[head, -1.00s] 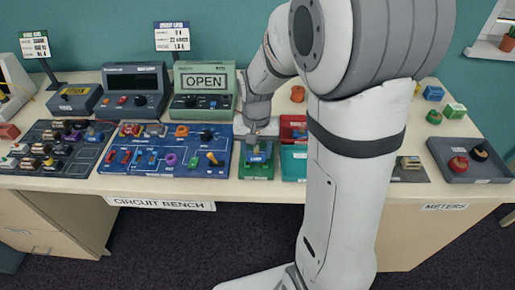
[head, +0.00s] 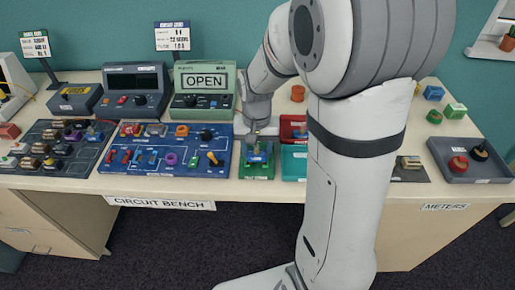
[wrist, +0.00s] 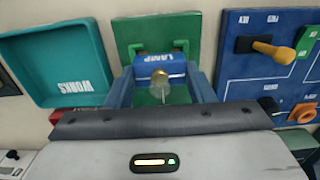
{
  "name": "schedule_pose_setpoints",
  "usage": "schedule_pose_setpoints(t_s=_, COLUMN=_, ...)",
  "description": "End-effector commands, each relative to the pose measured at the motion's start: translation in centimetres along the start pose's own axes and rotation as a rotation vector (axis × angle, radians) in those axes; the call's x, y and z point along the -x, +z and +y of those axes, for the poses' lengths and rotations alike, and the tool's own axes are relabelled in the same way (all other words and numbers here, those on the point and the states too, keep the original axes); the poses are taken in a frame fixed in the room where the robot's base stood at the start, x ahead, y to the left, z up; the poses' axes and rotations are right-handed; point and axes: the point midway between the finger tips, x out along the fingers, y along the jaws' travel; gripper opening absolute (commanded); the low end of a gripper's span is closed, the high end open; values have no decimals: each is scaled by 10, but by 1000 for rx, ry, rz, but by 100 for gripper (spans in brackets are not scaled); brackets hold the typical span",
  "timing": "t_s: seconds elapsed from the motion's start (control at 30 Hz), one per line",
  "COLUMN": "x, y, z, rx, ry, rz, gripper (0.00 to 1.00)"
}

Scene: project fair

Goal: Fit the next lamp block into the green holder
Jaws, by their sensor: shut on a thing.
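The green holder (head: 257,174) lies at the front of the bench, just right of the blue circuit board. My gripper (head: 258,142) points down over it and is shut on a blue lamp block (head: 257,157). In the wrist view, the block (wrist: 152,67) shows its LAMP label and a small clear bulb on a brass base. Both of my blue fingers (wrist: 161,88) press its sides. The green holder (wrist: 150,32) shows behind and under the block. Whether the block is seated or just above the holder, I cannot tell.
The blue circuit board (head: 170,165) with knobs is close on the left. A teal WORKS tray (head: 293,168) is close on the right, with a red tray (head: 292,120) behind it. A dark tray (head: 65,162) of blocks lies far left. Meters stand behind.

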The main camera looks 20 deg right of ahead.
Motion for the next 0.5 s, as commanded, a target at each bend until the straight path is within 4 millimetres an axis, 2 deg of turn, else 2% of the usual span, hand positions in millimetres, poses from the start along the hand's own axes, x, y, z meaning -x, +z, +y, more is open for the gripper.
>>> schedule_pose_setpoints(t_s=0.5, x=-4, y=0, z=0, rx=-1, ry=0, rz=0, gripper=26)
